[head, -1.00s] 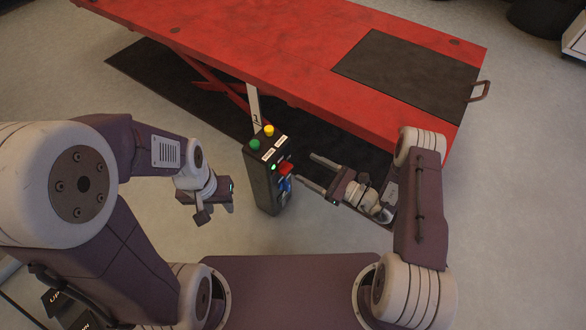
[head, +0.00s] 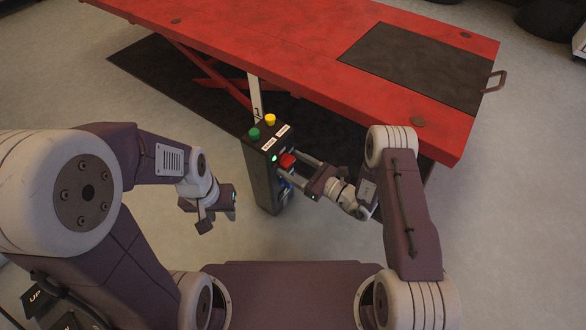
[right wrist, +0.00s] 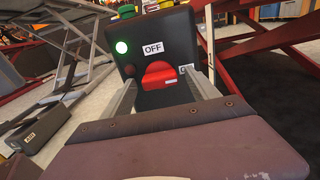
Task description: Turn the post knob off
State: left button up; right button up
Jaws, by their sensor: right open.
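The control post (head: 262,180) is a dark upright box beside the red lift. Its red knob (head: 287,160) is on the side facing my right gripper. In the right wrist view the red knob (right wrist: 159,75) sits below an OFF label (right wrist: 152,49), with a lit green lamp (right wrist: 121,47) at upper left. My right gripper (head: 296,173) is open, with its fingers reaching to the post around the knob's sides; I cannot tell whether they touch it. My left gripper (head: 209,217) hangs left of the post, apart from it; its jaws are not clear.
Green (head: 254,134) and yellow (head: 270,120) buttons are on top of the post. The red lift table (head: 300,60) stands close behind, over a black mat (head: 140,65).

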jog(key=c, duration=1.4)
jog(key=shift+o, duration=0.2)
jog(key=shift+r+n+p, duration=0.15)
jog(key=shift+n+p, duration=1.25)
jog(key=shift+n, duration=0.6)
jog(key=n+p, duration=0.3)
jog(key=n, duration=0.2)
jog(key=shift+n, duration=0.3)
jog(key=n+p, duration=0.2)
jog(key=n, duration=0.2)
jog(key=shift+p, duration=0.35)
jog(key=shift+n+p, duration=1)
jog(key=shift+n, duration=1.1)
jog(key=o, duration=1.4)
jog(key=shift+c, duration=0.2)
